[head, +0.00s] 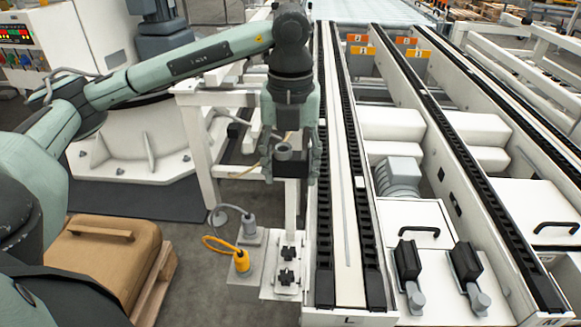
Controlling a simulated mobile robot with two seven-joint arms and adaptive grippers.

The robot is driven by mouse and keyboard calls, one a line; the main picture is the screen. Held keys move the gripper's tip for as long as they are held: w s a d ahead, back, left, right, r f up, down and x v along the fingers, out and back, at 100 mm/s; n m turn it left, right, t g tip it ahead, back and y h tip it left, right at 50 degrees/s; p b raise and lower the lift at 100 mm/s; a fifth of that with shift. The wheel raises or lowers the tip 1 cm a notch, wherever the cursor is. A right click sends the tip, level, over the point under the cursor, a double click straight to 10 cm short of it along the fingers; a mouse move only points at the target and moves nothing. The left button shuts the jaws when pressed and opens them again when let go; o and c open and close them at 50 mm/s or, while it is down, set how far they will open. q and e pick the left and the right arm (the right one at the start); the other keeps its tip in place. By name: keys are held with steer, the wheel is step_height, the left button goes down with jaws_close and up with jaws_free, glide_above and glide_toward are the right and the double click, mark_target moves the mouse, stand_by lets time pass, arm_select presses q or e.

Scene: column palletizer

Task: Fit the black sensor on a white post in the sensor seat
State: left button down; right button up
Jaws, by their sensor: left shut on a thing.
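My left gripper (292,175) points down beside the left conveyor rail, its two fingers shut on a black block, the black sensor (291,164), with a grey round piece on it. A white upright (291,212) shows below the block; I cannot tell whether it is the sensor's post or a frame leg. Below it, near the floor, is a white plate with black clamp pieces (287,265), which looks like the sensor seat. The sensor's lower end is not clearly seen. My right gripper is out of view.
A grey plug (248,225) and a yellow plug (241,260) with cables stand left of the plate. Conveyor rails (340,200) run along the right. Two black heads on pale posts (408,260) (465,263) sit further right. A brown box (105,260) is at lower left.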

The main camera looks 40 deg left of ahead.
arm_select(q)
steer(key=shift+f, duration=0.2)
steer(key=c, duration=0.6)
jaws_free()
steer(key=shift+o, duration=0.2)
step_height(320, 180, up, 12)
steer(key=shift+r, duration=0.1)
